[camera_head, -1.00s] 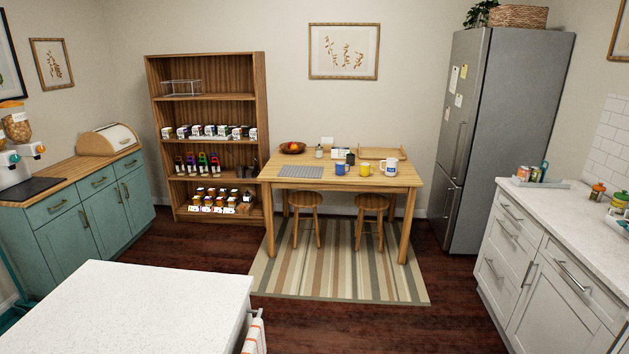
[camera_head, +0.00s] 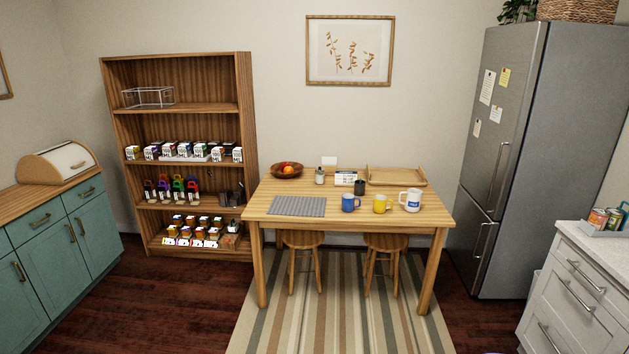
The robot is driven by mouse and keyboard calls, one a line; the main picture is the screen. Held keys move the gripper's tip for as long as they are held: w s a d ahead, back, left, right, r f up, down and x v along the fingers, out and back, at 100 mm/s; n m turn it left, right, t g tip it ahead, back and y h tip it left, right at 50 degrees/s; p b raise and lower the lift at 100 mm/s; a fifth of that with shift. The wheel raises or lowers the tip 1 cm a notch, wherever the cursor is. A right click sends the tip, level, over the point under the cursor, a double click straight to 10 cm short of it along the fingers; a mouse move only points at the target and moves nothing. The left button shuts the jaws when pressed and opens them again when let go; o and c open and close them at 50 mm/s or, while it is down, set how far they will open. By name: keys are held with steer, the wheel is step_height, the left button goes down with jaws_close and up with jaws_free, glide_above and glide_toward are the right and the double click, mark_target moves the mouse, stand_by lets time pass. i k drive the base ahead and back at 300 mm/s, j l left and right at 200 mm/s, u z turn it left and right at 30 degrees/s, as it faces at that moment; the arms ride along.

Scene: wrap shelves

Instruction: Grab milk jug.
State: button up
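I cannot make out a thing that is surely a milk jug. A closed grey fridge (camera_head: 548,140) stands at the right. On the wooden table (camera_head: 340,208) stand a blue mug (camera_head: 350,203), a yellow mug (camera_head: 382,204), a larger white mug or jug with a blue mark (camera_head: 410,200) and a dark cup (camera_head: 360,187). The wooden shelf unit (camera_head: 245,120) at the left holds rows of small cartons (camera_head: 185,151), dark bottles with coloured tops (camera_head: 178,188) and small jars (camera_head: 200,225). My gripper is not in view.
Two stools (camera_head: 302,240) stand at the table's near side on a striped rug (camera_head: 340,310). Teal cabinets (camera_head: 60,245) line the left and a white counter (camera_head: 590,245) the right. Dark floor (camera_head: 180,300) is clear ahead on the left.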

mark_target(413, 202)
steer(key=i+z, duration=0.2)
steer(key=i, duration=0.25)
steer(key=i+j+z, duration=0.15)
steer(key=i, duration=0.3)
steer(key=i+j+z, duration=0.2)
steer(key=i, duration=0.25)
steer(key=i+j+z, duration=0.2)
steer(key=i, duration=0.2)
steer(key=i+j+z, duration=0.25)
steer(key=z, duration=0.15)
steer(key=i+j+z, duration=0.55)
steer(key=j+z, duration=0.3)
steer(key=i+j+z, duration=0.15)
steer(key=j+z, duration=0.25)
steer(key=i+j+z, duration=0.15)
steer(key=j, duration=0.3)
steer(key=k, duration=0.05)
